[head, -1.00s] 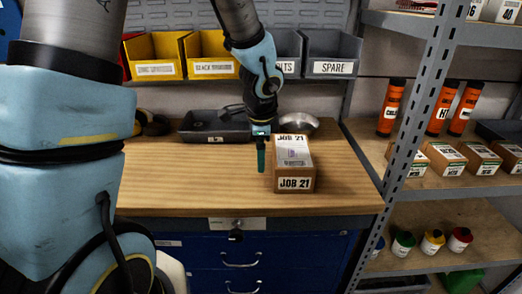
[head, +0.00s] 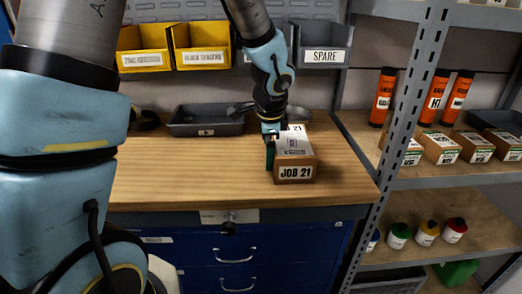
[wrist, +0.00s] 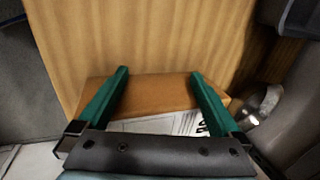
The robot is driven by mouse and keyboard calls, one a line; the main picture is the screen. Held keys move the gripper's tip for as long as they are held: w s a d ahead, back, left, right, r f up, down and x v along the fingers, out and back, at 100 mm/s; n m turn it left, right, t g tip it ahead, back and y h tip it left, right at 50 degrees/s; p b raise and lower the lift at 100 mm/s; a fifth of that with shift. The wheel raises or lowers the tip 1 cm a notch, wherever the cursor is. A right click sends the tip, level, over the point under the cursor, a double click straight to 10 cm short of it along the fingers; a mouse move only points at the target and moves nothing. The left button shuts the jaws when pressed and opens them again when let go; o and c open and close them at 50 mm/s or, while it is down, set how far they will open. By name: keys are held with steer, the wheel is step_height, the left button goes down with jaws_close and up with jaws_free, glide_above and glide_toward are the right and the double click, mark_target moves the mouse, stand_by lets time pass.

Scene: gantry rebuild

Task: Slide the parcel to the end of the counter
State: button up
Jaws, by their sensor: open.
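The parcel (head: 295,173) is a brown box marked JOB 21 with white labels, lying flat on the wooden counter (head: 200,185), near its right end. A strip of bare wood lies between the parcel and that end. My gripper (head: 270,153) points down at the parcel's left side, at or very near it; contact is unclear. In the wrist view my gripper (wrist: 159,73) has two green fingers spread wide, nothing clamped between them. The parcel (wrist: 155,93) spans below them and extends past both. In the head view one finger shows; the other is hidden.
A dark tray (head: 205,121) sits at the counter's back. A metal bowl (wrist: 262,104) shows at the right of the wrist view. A metal shelf post (head: 395,130) stands just beyond the counter's right end. Bins (head: 205,45) hang behind.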

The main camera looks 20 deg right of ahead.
mark_target(307, 140)
steer(key=shift+s+d+b, duration=0.15)
steer(key=shift+s+d, duration=0.45)
steer(key=shift+d, duration=1.3)
steer(key=shift+s+d+b, duration=0.2)
steer(key=shift+s+d, duration=0.45)
steer(key=shift+d, duration=1.25)
steer(key=shift+s+d+b, duration=0.15)
steer(key=shift+s+d, duration=0.45)
steer(key=shift+d, duration=1.3)
steer(key=shift+a, duration=0.15)
steer(key=shift+w+a, duration=0.3)
steer(key=shift+a, duration=0.55)
step_height(307, 140, up, 10)
steer(key=p, duration=0.8)
